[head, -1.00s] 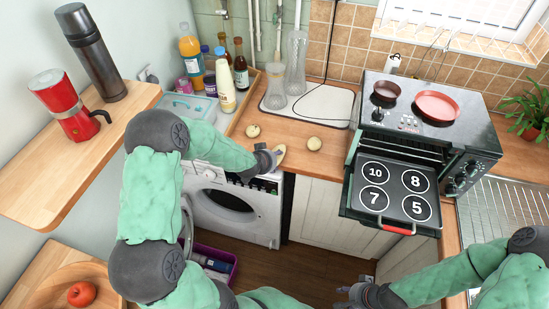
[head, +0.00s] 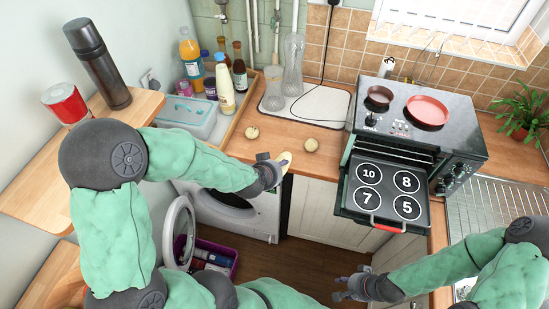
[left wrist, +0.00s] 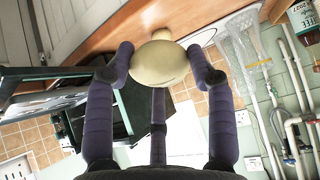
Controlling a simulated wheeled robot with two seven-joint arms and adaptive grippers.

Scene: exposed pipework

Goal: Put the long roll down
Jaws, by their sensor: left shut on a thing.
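My left gripper (head: 276,168) is shut on the long roll (head: 285,162), a pale beige roll at the front edge of the wooden counter. In the left wrist view the roll (left wrist: 158,63) sits between the fingers, its end facing the camera. I cannot tell whether it touches the counter. Part of it is hidden by the gripper in the head view. My right gripper (head: 340,288) is low at the bottom, over the floor, with its fingers apart and empty.
Two round rolls, left (head: 252,133) and right (head: 311,145), lie on the counter (head: 275,146) behind my left gripper. A white board (head: 330,105) with glassware is farther back. The oven's lowered door (head: 390,190) is to the right. The washing machine door (head: 180,230) hangs open below.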

